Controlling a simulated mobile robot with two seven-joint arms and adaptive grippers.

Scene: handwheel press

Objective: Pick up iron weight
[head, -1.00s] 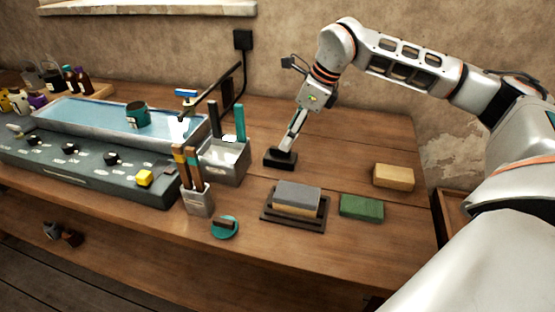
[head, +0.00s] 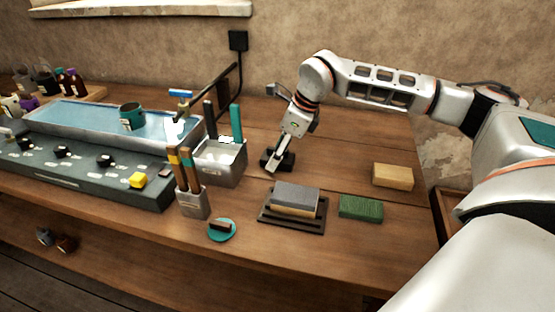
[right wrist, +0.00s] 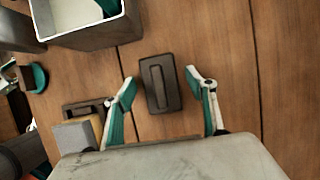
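The iron weight, a dark flat block with a raised bar handle, lies on the wooden bench and is partly hidden by my gripper in the head view (head: 288,161). It shows whole in the right wrist view (right wrist: 152,98). My right gripper (head: 279,155) is over the weight. In the right wrist view my right gripper (right wrist: 160,76) is open, with one green-and-white finger on each side of the weight and gaps to both. The weight is not held. My left gripper is not in view.
A grey metal bin (head: 221,164) stands just left of the weight. In front are a sharpening stone on a dark tray (head: 292,221), a green block (head: 360,207) and a tan block (head: 393,176). A brush holder (head: 193,203) stands left. Bench behind the weight is clear.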

